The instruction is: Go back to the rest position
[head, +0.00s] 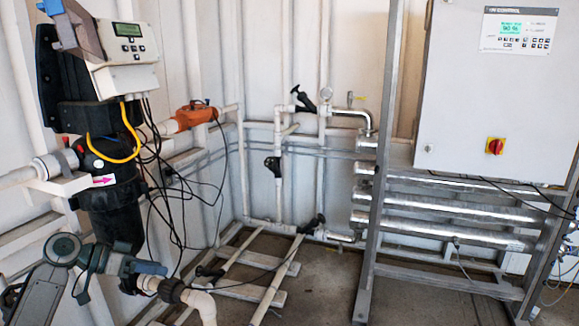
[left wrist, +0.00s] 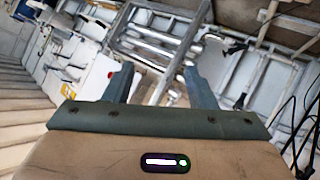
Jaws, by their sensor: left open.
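My left gripper (head: 148,268) is low at the left of the head view, with its arm coming in from the bottom left corner. It appears in front of the lower part of the black filter housing (head: 118,215). In the left wrist view, the two grey fingers of my left gripper (left wrist: 158,80) stand well apart with nothing between them, so it is open and empty. The wrist view is tilted, with pipes and the cabinet behind the fingers. My right gripper is not in view.
A white controller box (head: 125,80) sits above the filter housing, with loose black cables. White pipes (head: 205,305) and a floor frame (head: 250,288) lie near my left gripper. A metal frame (head: 378,200) holds a UV control cabinet (head: 465,120) and steel tubes (head: 440,205) at right. Some bare floor shows at centre.

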